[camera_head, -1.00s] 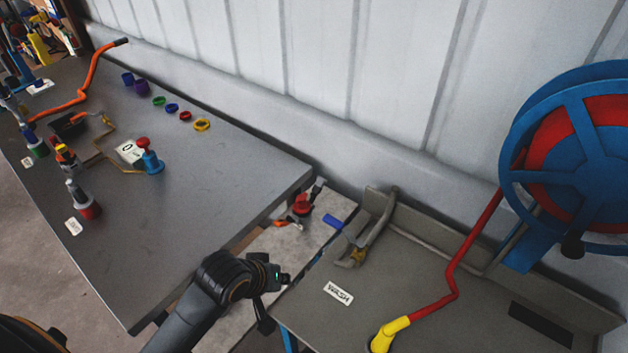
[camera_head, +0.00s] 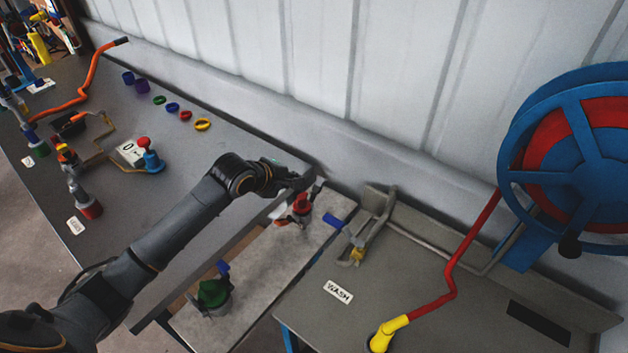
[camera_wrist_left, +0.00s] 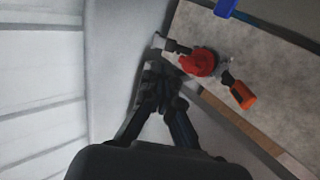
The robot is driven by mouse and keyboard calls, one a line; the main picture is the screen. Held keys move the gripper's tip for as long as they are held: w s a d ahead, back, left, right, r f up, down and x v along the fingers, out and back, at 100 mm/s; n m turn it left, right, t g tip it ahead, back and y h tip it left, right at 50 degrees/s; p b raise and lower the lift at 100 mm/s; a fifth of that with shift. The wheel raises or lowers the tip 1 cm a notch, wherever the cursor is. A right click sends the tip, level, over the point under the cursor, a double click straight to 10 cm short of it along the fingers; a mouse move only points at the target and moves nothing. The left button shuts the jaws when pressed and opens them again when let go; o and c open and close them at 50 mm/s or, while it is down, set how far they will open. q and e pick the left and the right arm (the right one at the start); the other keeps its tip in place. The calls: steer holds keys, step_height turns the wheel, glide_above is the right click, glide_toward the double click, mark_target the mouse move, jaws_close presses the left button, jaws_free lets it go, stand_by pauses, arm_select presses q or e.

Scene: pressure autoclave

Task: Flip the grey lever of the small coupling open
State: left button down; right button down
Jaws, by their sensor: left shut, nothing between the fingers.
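The red-topped coupling (camera_head: 301,204) sits on the narrow pale bench, at its far end. The left wrist view shows the coupling (camera_wrist_left: 200,62) with a grey lever (camera_wrist_left: 172,45) pointing left and an orange-ended handle (camera_wrist_left: 242,95) on the opposite side. My left gripper (camera_head: 300,184) is just left of and behind the coupling in the head view. In the left wrist view the shut, empty fingers (camera_wrist_left: 158,80) lie just below the grey lever's end. I cannot tell whether they touch it. My right gripper is not in view.
A green coupling (camera_head: 213,292) stands at the pale bench's near end. The dark table (camera_head: 210,150) is left, and the wash bench (camera_head: 400,265) with a bent metal pipe (camera_head: 372,230) is right. The wall (camera_wrist_left: 40,80) is close to the gripper. A blue piece (camera_head: 333,221) is beside the coupling.

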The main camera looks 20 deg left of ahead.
mark_target(320, 181)
arm_select(q)
steer(key=p+x, duration=0.1)
steer(key=x, duration=0.9)
steer(key=shift+w+d+f+p, duration=0.1)
steer(key=shift+w+f+p, duration=0.1)
steer(key=shift+w+p, duration=0.1)
steer(key=shift+w+d+f+b, duration=0.25)
steer(key=shift+w+f+b, duration=0.05)
steer(key=shift+w+f, duration=0.1)
steer(key=shift+w, duration=0.1)
steer(key=shift+r, duration=0.1)
